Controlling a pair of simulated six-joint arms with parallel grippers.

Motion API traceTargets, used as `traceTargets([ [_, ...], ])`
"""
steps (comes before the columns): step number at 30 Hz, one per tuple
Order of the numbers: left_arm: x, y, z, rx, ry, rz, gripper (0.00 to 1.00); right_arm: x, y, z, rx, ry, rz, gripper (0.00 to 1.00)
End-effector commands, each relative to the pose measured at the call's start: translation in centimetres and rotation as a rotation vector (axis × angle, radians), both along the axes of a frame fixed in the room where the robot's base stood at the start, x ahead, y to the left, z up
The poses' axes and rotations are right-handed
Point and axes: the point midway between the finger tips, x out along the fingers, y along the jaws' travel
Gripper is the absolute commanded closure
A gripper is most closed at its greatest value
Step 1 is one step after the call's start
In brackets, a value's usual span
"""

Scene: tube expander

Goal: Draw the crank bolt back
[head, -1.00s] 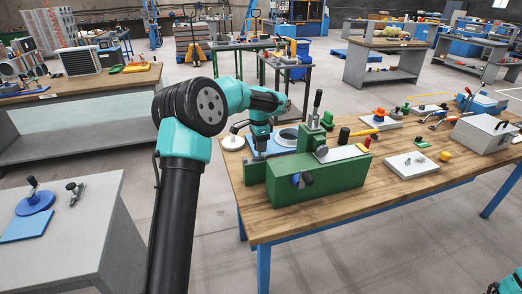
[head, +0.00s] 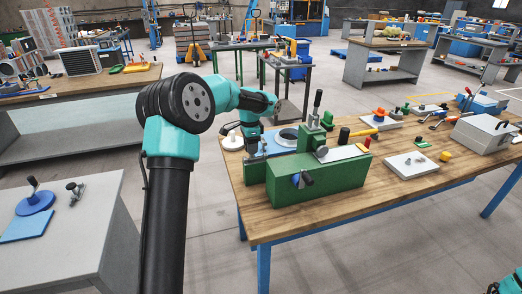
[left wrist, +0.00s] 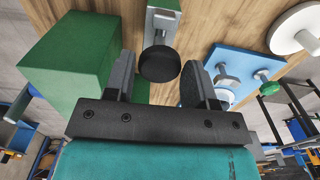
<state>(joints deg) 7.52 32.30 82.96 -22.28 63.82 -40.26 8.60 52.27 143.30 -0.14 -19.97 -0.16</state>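The green tube expander (head: 315,185) stands at the left end of the wooden table, with an upright black-handled lever (head: 317,100) and a dark knob (head: 306,179) on its front. In the left wrist view, a round black knob (left wrist: 158,64) on a grey metal piece (left wrist: 162,22) sits beside the green block (left wrist: 75,55). I cannot tell for sure that it is the crank bolt. My left gripper (left wrist: 160,75) is open, one finger on each side of this knob, with visible gaps.
A blue plate (left wrist: 240,70) with metal fittings and a white disc (left wrist: 297,30) lie near the left gripper. A white plate (head: 411,165) and a grey box (head: 484,134) stand farther right. The table's front middle is clear.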

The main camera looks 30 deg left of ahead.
Motion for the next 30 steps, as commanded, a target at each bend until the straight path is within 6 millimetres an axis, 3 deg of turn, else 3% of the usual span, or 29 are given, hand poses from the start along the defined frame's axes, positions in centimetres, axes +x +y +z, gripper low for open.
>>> traceTargets([
  [5,0.0,0.0,0.0,0.000,0.000,0.000,0.32,0.0,0.0,0.0,0.000,0.000,0.000,0.57],
  [14,0.0,-0.1,0.1,-0.001,-0.001,0.000,0.32,0.0,0.0,0.0,0.000,0.000,0.000,0.57],
  [30,0.1,-0.1,3.3,0.000,-0.001,0.000,0.32,0.0,0.0,0.0,0.000,0.000,0.000,0.57],
])
